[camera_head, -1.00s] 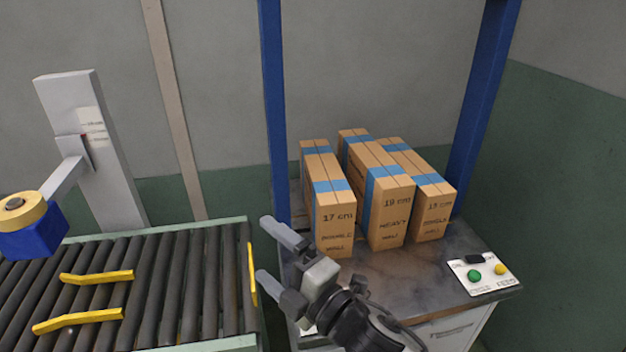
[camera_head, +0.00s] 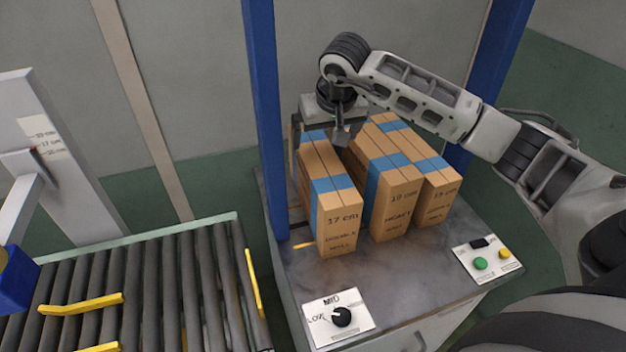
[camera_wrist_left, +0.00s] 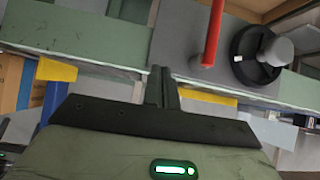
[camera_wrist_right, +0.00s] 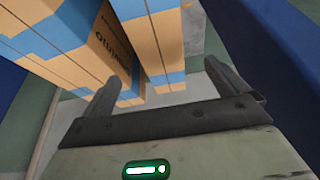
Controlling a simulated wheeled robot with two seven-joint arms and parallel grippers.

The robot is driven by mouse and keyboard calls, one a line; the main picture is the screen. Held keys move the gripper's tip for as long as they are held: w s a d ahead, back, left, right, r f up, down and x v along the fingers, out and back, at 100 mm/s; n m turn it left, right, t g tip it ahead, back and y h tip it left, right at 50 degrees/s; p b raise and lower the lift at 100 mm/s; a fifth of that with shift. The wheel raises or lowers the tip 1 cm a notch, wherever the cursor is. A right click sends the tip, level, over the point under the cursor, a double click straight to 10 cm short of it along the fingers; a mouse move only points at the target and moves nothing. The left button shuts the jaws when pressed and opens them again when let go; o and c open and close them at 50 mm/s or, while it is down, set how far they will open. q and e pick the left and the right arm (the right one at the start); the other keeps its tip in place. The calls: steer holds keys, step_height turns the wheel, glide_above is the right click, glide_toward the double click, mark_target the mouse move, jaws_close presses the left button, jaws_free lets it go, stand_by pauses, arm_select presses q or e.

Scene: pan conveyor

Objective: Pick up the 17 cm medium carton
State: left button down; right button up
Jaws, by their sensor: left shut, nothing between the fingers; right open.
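The 17 cm carton (camera_head: 338,220) is the leftmost of three upright brown cartons with blue tape. My right gripper (camera_head: 320,137) is over the far end of this carton, fingers pointing down and open. One finger shows at its left side, the other toward the gap on its right; contact cannot be told. In the right wrist view, a taped carton (camera_wrist_right: 150,42) lies ahead between the open fingertips (camera_wrist_right: 160,86). My left gripper (camera_wrist_left: 162,85) shows only in the left wrist view, shut and empty.
The 19 cm heavy wall carton (camera_head: 397,205) stands close on the right, with a third carton (camera_head: 436,200) beside it. Blue posts (camera_head: 265,120) flank the worktop. A dial panel (camera_head: 338,318) and a button panel (camera_head: 482,258) sit in front. A roller conveyor (camera_head: 150,285) is at left.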

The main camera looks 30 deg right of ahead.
mark_target(322, 160)
step_height(322, 160, down, 4)
steer(key=b, duration=0.3)
steer(key=shift+w+d, duration=0.1)
steer(key=shift+d, duration=0.05)
steer(key=b+x, duration=0.2)
steer(key=x, duration=0.1)
steer(key=shift+w, duration=0.25)
steer(key=shift+w+f+b, duration=0.15)
steer(key=shift+f+b, duration=0.15)
steer(key=shift+f, duration=0.05)
steer(key=shift+w+f+b, duration=0.15)
steer(key=shift+f+b, duration=0.25)
steer(key=shift+f, duration=0.15)
steer(key=b+x, duration=0.3)
steer(key=x, duration=0.1)
steer(key=shift+f, duration=0.15)
steer(key=c, duration=1.3)
arm_select(q)
steer(key=shift+t+h, duration=0.3)
steer(key=shift+h, duration=0.1)
steer(key=f, duration=0.1)
steer(key=d+f, duration=0.2)
steer(key=shift+s+f, duration=0.2)
steer(key=shift+f, duration=0.1)
arm_select(e)
steer(key=shift+w+r, duration=0.1)
steer(key=shift+r, duration=0.2)
steer(key=shift+c, duration=1.1)
